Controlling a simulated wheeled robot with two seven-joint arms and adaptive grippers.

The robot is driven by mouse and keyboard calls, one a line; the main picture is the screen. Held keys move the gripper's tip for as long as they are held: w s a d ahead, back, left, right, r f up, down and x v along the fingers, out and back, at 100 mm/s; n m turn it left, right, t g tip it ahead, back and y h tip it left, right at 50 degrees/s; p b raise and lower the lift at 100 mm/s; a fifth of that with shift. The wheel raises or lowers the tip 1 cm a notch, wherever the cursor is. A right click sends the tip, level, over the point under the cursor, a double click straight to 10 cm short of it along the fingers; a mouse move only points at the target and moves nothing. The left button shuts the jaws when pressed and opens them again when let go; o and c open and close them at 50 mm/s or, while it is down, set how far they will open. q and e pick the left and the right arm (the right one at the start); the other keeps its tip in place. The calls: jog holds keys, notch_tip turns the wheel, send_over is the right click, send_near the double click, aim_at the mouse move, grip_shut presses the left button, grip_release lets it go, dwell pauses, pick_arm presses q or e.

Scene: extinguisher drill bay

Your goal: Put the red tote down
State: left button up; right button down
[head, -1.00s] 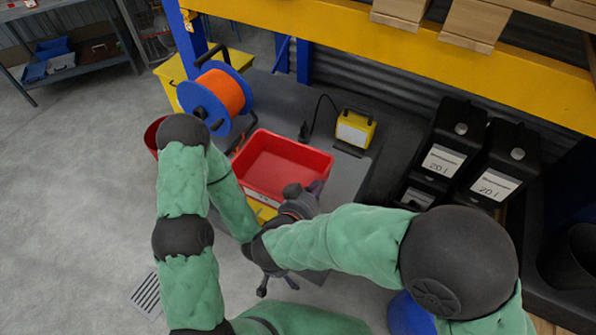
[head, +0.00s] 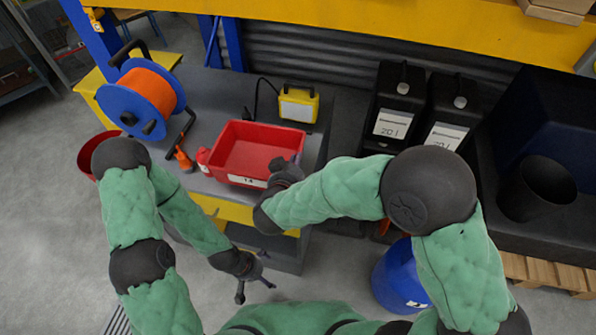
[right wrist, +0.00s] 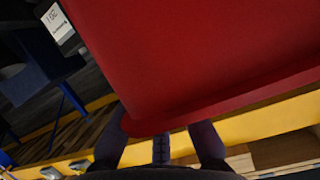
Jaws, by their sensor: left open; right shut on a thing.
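The red tote (head: 262,157) is an open, empty box with a white label on its near wall. In the head view it is over the grey bench top (head: 212,105), close to the bench's near edge; I cannot tell whether it touches the bench. My right gripper (head: 290,168) is shut on the tote's near right side. In the right wrist view the tote's red wall (right wrist: 200,60) fills the top, with the gripper fingers (right wrist: 165,133) at its rim. My left gripper (head: 257,281) is open and empty, low in front of the bench and apart from the tote.
An orange cable reel (head: 150,95) stands left of the tote, with a small red object (head: 203,158) between. A yellow work lamp (head: 298,103) stands behind. Black canisters (head: 395,105) are to the right. A blue drum (head: 400,275) stands on the floor.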

jog(key=f+b, duration=0.2)
jog(key=f, duration=0.1)
jog(key=w+f+b, duration=0.1)
jog(key=shift+d+f, duration=0.25)
jog(key=shift+d, duration=0.15)
jog(key=shift+r, duration=0.1)
jog(key=c, duration=1.4)
grip_release()
jog(key=shift+s, duration=0.1)
jog(key=p+v, duration=0.4)
jog(key=v, duration=0.7)
jog(key=shift+s+p, duration=0.35)
jog(key=shift+p, duration=0.05)
jog(key=shift+a+r, duration=0.1)
